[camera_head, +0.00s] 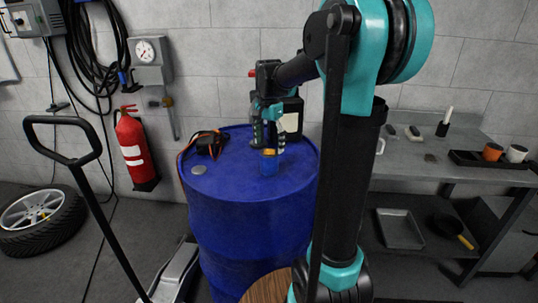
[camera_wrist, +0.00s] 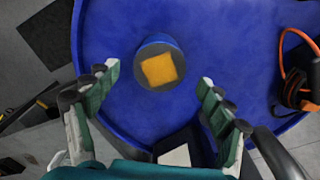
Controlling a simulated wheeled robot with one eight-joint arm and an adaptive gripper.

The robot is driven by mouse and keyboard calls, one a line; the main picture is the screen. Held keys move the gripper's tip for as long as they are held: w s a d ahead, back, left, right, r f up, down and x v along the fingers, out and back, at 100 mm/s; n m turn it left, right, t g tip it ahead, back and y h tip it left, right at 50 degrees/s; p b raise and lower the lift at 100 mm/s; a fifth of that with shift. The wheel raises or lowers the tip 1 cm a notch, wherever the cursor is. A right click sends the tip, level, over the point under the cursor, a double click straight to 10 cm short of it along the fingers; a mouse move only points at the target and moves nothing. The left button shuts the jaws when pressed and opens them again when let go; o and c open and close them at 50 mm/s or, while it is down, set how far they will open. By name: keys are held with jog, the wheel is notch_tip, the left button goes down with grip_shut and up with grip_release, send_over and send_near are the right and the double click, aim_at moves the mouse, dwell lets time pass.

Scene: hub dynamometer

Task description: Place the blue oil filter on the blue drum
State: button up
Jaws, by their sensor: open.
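The blue oil filter (camera_wrist: 160,66) stands upright on the blue drum's top, its orange-yellow square end facing up. In the head view the filter (camera_head: 269,164) is near the middle of the drum top, just under my gripper. The blue drum (camera_head: 235,215) is in the middle of the head view, and its top (camera_wrist: 112,30) fills most of the wrist view. My gripper (camera_head: 267,145) is over the drum. In the wrist view my gripper (camera_wrist: 158,80) is open, its fingers apart on either side of the filter's near side, with nothing between them touching it.
Orange-and-black earmuffs (camera_head: 208,143) lie on the drum's left. A black container (camera_head: 291,115) stands behind my gripper. A grey workbench (camera_head: 435,165) is at right. A fire extinguisher (camera_head: 135,150), a tyre (camera_head: 42,218) and a black handle (camera_head: 62,120) are at left.

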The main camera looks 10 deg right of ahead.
notch_tip(320, 180, up, 6)
jog(key=shift+f, duration=0.1)
dwell(0.4)
